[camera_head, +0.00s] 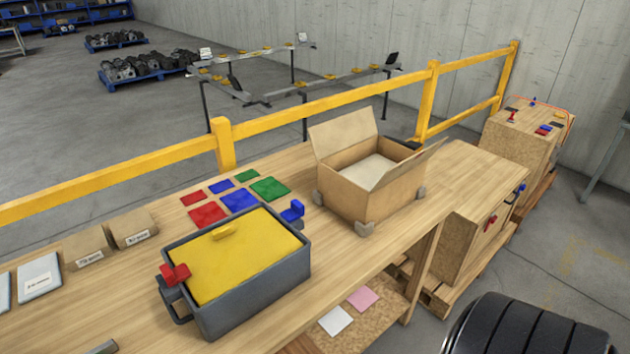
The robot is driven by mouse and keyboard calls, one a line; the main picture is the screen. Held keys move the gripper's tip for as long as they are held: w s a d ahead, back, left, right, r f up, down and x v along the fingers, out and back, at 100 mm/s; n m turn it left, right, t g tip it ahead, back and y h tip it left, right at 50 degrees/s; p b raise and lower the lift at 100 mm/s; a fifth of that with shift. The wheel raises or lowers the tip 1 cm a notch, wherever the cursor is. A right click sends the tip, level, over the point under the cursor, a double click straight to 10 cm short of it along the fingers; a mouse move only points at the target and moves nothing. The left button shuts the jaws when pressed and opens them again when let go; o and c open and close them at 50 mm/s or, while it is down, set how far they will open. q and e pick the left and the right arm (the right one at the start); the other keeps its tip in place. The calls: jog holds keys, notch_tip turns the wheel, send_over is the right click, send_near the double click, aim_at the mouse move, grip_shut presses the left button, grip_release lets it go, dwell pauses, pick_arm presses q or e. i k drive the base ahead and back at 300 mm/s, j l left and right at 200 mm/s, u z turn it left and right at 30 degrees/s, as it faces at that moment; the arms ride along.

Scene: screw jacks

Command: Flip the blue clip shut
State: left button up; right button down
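A grey bin (262,296) with a yellow lid (243,258) stands on the wooden workbench. The blue clip (292,212) is at the bin's far right corner. Its upper part stands up and outward, apart from the yellow lid, so it looks open. A red clip (174,274) is at the bin's left side, by the lid's edge; I cannot tell whether it is latched. Neither of my grippers is in view, and nothing touches the blue clip.
An open cardboard box (375,192) stands right of the bin. Flat coloured squares (240,200) lie behind it. Small packages (132,229) lie at left. A yellow railing (330,102) runs behind the bench (455,163). Bench surface between bin and box is clear.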

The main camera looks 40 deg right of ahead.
aim_at(297, 210)
jog(key=l+u, duration=0.35)
jog(key=l, duration=2.5)
jog(key=k+l, duration=0.25)
jog(key=l, duration=0.2)
jog(key=k+l+u, duration=0.15)
jog(key=l, duration=0.25)
jog(key=k+l, duration=0.4)
